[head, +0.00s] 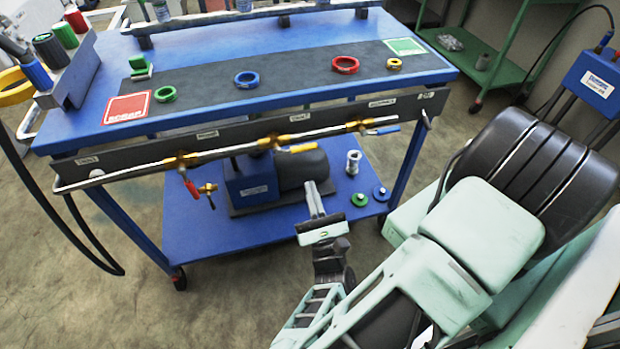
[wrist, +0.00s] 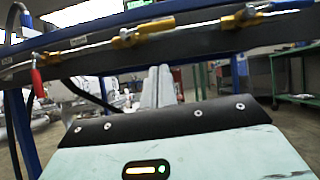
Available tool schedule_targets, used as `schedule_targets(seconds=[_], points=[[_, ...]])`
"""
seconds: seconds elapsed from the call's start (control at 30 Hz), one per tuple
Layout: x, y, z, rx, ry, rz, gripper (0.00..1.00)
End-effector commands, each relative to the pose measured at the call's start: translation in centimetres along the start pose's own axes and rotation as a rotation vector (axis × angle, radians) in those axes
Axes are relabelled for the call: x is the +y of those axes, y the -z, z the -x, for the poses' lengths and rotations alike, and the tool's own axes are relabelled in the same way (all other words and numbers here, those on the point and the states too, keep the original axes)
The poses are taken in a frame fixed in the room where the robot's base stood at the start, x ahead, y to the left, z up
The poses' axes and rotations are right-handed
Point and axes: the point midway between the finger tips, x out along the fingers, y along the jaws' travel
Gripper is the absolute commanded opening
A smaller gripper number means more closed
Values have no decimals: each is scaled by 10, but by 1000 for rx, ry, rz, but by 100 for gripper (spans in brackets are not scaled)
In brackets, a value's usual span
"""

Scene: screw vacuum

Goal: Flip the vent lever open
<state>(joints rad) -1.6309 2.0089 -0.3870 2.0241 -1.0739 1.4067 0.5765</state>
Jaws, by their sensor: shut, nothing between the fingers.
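A rail of brass valves runs along the front of the blue bench. The left valve has a red lever (head: 190,186) hanging down, also in the wrist view (wrist: 36,82). The middle valve has a yellow lever (head: 303,148) lying along the pipe, also in the wrist view (wrist: 152,26). The right valve has a blue lever (head: 383,131) along the pipe. I cannot read which label says vent. My gripper (head: 315,192) is shut and empty, below and in front of the rail, under the yellow lever and apart from it. Its fingers also show in the wrist view (wrist: 160,84).
A blue pump (head: 250,180) stands on the lower shelf (head: 190,235) behind my gripper. Coloured rings lie on the bench top. A green cart (head: 500,70) stands at the right.

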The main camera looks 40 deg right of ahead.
Motion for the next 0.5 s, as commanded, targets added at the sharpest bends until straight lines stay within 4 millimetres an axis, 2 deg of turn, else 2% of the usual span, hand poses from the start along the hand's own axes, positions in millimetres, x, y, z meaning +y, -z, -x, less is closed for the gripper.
schedule_targets(seconds=[0.03, 0.2, 0.33, 0.5], points=[[1, 1, 13, 3, -2, -3, 0], [2, 0, 44, 3, -1, -2, 0], [2, 0, 59, 1, 0, -1, 0], [3, -1, 67, 1, 0, 0, 0]])
